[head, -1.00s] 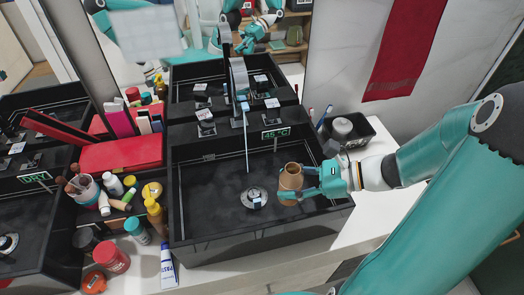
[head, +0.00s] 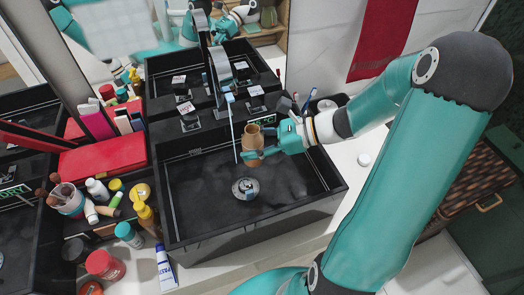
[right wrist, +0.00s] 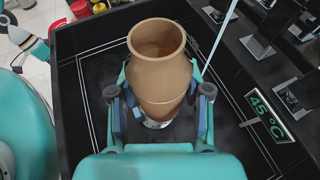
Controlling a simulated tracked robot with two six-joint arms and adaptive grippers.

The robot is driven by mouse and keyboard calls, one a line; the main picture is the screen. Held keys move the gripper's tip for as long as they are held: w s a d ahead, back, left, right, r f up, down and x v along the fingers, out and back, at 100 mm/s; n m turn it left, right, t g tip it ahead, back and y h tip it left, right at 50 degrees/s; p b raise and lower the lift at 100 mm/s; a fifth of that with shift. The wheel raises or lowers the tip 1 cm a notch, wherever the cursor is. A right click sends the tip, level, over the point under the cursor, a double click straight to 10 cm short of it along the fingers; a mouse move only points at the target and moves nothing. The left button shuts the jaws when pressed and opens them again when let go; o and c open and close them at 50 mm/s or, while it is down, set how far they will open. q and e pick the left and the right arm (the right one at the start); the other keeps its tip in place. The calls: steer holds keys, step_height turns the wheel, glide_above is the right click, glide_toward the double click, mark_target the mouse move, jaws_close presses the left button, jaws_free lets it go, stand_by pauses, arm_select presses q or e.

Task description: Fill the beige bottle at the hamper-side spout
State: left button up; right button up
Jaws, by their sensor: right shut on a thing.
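The beige bottle (head: 252,150) is upright over the right-hand black sink (head: 190,215), its open mouth facing up. My right gripper (head: 262,151) is shut on its body from the right. In the right wrist view the bottle (right wrist: 158,60) stands between the two fingers (right wrist: 160,108). A thin pale-blue water stream (head: 235,135) falls from the tall grey spout (head: 221,68). It passes left of the bottle in the head view, apart from the mouth; the stream (right wrist: 222,35) is also beside the bottle in the wrist view. My left gripper is not in view.
A round drain (head: 245,188) lies in the sink floor. Handles (head: 188,115) flank the spout, and a display (right wrist: 268,115) reads 45 °C. Jars, a cup and a red box (head: 105,160) crowd the left counter. A wicker hamper (head: 480,185) stands at the right.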

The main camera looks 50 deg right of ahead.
steer(key=w+d, duration=0.1)
steer(key=w, duration=0.8)
steer(key=shift+d+p, duration=0.4)
stand_by(6.7)
